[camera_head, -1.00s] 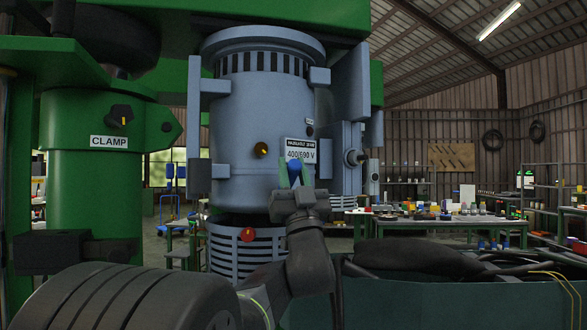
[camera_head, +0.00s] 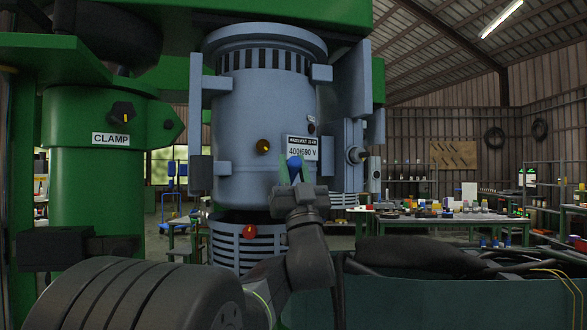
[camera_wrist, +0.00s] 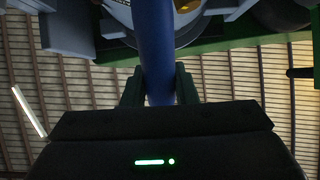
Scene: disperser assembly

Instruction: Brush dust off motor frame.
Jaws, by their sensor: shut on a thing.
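The motor frame (camera_head: 235,135) is a large grey-blue cylinder with a slotted band near its top, hanging under a green beam. It carries a white "400/690 V" plate (camera_head: 302,149) and a brass-coloured fitting. My gripper (camera_head: 294,178) is in front of its lower right, just below the plate. The gripper is shut on a blue handle (camera_head: 294,162), which also runs up between the jaws in the wrist view (camera_wrist: 154,45). The handle's far end is out of sight in the wrist view, so I cannot tell whether it touches the frame. No dust is clearly visible.
A green column marked CLAMP (camera_head: 95,185) stands left of the motor. A slotted lower housing (camera_head: 238,250) with a red knob (camera_head: 249,232) is below it. A dark tyre fills the lower left. A workbench (camera_head: 450,218) with many parts stands behind at right.

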